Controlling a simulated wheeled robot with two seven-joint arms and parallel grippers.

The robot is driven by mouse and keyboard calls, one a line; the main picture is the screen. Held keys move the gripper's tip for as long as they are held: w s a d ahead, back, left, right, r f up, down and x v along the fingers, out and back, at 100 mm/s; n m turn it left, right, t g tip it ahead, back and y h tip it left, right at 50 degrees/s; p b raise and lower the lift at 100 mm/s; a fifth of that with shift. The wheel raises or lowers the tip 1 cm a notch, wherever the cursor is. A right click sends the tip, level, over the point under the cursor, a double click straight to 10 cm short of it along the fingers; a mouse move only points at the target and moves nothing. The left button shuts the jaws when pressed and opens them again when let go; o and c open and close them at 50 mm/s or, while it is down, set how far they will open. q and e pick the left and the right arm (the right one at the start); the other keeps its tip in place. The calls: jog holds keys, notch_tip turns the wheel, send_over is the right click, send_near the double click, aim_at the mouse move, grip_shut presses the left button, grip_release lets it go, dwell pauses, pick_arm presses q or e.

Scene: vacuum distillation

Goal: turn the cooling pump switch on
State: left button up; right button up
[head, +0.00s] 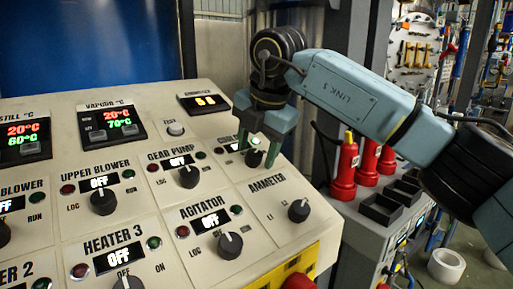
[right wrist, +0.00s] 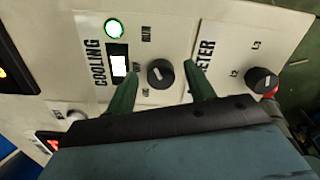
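The cooling pump switch is a round black knob (head: 254,158) on the sloped cream control panel, partly hidden by my right gripper in the head view. In the right wrist view the knob (right wrist: 160,73) shows whole, with a pale pointer mark. Its green lamp (right wrist: 115,28) is brightly lit, and the small display (right wrist: 118,65) beside the COOLING label looks bright; its text is not readable. My right gripper (right wrist: 161,84) is open, with one green finger on each side of the knob and visible gaps. It also shows in the head view (head: 259,146). My left gripper is not in view.
Nearby knobs are gear pump (head: 189,176), agitator (head: 230,245), ammeter (head: 299,210) and upper blower (head: 104,201). The gear pump, agitator and upper blower displays read OFF. Red cylinders (head: 345,165) and dark trays (head: 381,208) stand right of the panel.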

jog(key=v, duration=1.3)
jog(key=shift+r, duration=0.2)
jog(key=shift+s, duration=0.1)
